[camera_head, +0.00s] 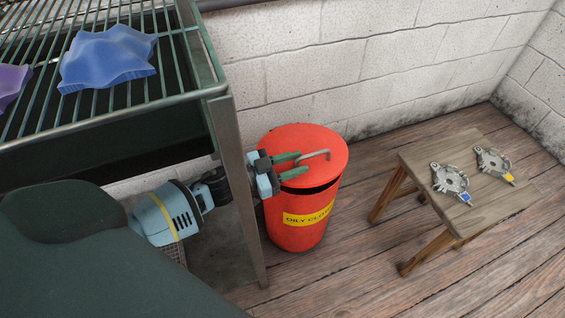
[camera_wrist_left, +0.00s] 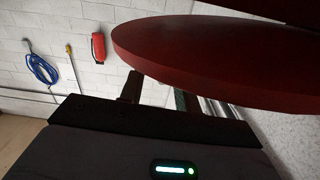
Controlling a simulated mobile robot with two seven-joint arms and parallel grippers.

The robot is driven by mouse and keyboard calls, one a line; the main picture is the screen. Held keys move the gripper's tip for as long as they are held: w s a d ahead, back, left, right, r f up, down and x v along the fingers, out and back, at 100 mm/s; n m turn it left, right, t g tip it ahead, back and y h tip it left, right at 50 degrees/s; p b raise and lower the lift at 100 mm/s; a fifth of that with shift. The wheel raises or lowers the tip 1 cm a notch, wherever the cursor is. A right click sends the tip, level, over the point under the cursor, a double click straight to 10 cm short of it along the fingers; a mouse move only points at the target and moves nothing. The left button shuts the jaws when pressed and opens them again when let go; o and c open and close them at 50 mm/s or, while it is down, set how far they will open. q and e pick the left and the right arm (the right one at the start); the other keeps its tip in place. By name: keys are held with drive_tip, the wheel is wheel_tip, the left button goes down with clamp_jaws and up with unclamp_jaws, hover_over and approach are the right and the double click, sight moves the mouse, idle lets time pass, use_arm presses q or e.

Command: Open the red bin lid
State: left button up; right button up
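The red bin (camera_head: 300,222) stands on the floor by the wall, with a yellow label on its front. Its round red lid (camera_head: 330,150) has a bent grey handle (camera_head: 315,154) on top. A dark gap shows under the lid's front right edge. My left gripper (camera_head: 292,165) reaches in from the left, its two fingers apart at the lid's left side, pointing at the handle. Nothing shows between them. In the left wrist view the lid (camera_wrist_left: 220,55) looms large and hides the fingertips; I cannot tell whether they touch it. My right gripper is not in view.
A metal rack (camera_head: 215,92) with blue cloth (camera_head: 108,58) and purple cloth (camera_head: 10,82) stands left, its leg close to my left wrist. A wooden stool (camera_head: 425,170) with two metal parts stands right. Floor between bin and stool is clear.

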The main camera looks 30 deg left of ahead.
use_arm(q)
drive_tip(key=shift+v, duration=1.15)
